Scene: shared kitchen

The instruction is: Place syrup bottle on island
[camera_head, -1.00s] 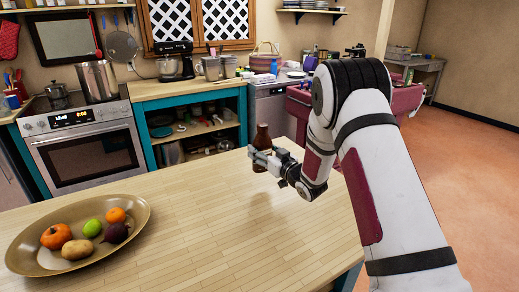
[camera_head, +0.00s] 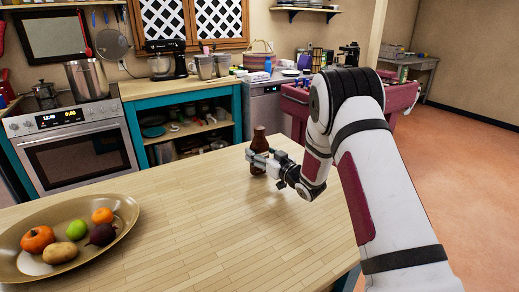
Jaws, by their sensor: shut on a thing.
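The syrup bottle (camera_head: 259,139) is small, dark brown and upright. My gripper (camera_head: 259,160) is shut around its lower body, coming from the right. The bottle is over the far right part of the wooden island (camera_head: 190,215). Its base is close to the island top, and I cannot tell whether it touches. My gripper's fingers hide part of the bottle's middle.
A brass oval platter (camera_head: 125,210) with several fruits and vegetables lies at the island's left. The middle of the island top is bare. Behind stand a stove (camera_head: 75,145) and a teal shelf counter (camera_head: 185,88). Open floor (camera_head: 450,170) lies to the right.

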